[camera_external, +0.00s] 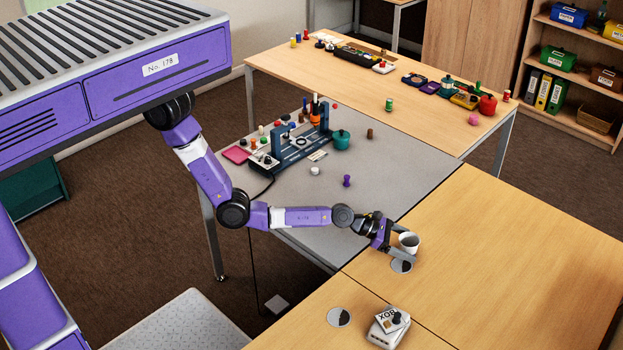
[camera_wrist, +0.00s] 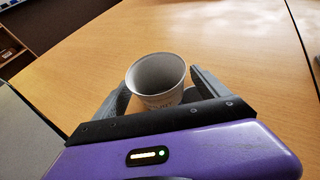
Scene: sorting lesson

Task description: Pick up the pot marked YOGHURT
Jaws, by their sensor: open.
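A white pot (camera_external: 409,241) with an open top stands on the wooden table, by the corner close to the grey table. In the wrist view the pot (camera_wrist: 157,76) is upright and looks empty. Faint lettering shows low on its side, partly hidden by my gripper and too small to read. My gripper (camera_external: 403,241) is open, with one finger on each side of the pot. In the wrist view my gripper's fingers (camera_wrist: 160,92) flank the pot; I cannot tell whether they touch it.
A dark and light disc (camera_external: 402,265) lies just in front of the pot, and another disc (camera_external: 339,317) lies nearer. A white box marked XOB (camera_external: 388,328) with a black knob stands at the front. The wooden table right of the pot is clear.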

